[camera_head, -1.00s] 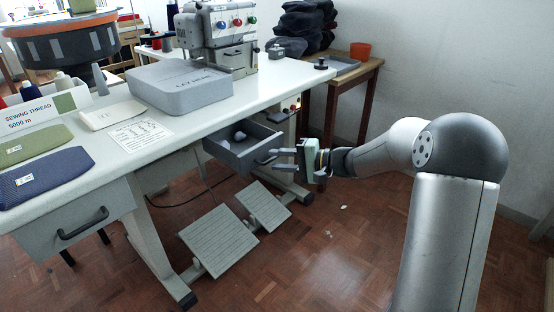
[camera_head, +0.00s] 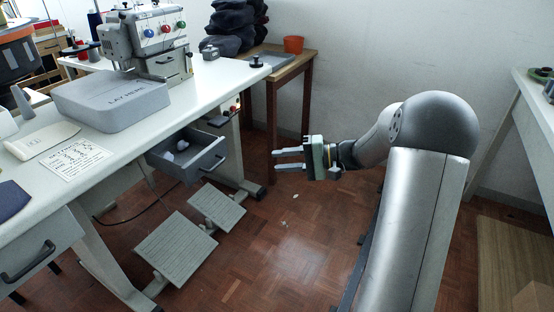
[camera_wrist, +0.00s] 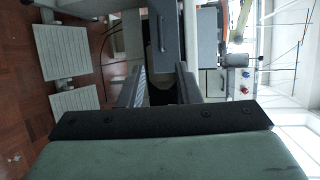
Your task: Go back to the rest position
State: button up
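My gripper (camera_head: 274,160) is out over the floor, to the right of the sewing table, with its two fingers pointing left towards it. The fingers are apart, with nothing between them. In the wrist view the two grey fingers (camera_wrist: 160,78) also stand apart and empty. The open grey drawer (camera_head: 205,165) under the table is left of the fingertips, with a clear gap between. Small pale things (camera_head: 182,145) lie in the drawer.
The sewing table (camera_head: 110,150) carries a machine (camera_head: 150,40) and a grey block (camera_head: 112,100). Foot pedals (camera_head: 175,250) stand below it. Another bench (camera_head: 535,110) stands at right.

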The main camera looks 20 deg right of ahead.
jog(key=shift+r, duration=0.1)
jog(key=s+a+r+n+g+h+p, duration=0.3)
jog(key=s+a+r+g+h+p, duration=0.3)
jog(key=s+a+r+p, duration=0.55)
jog(key=s+d+r+n+h+p, duration=0.1)
jog(key=s+r+h+p, duration=0.3)
jog(key=s+p, duration=0.5)
jog(key=s+d+r+n+h+p, duration=0.2)
jog(key=s+d+r+h+p, duration=0.1)
jog(key=s+r+p, duration=0.5)
jog(key=shift+s+r+h+p, duration=0.4)
jog(key=shift+r+h+p, duration=0.3)
jog(key=shift+p, duration=0.35)
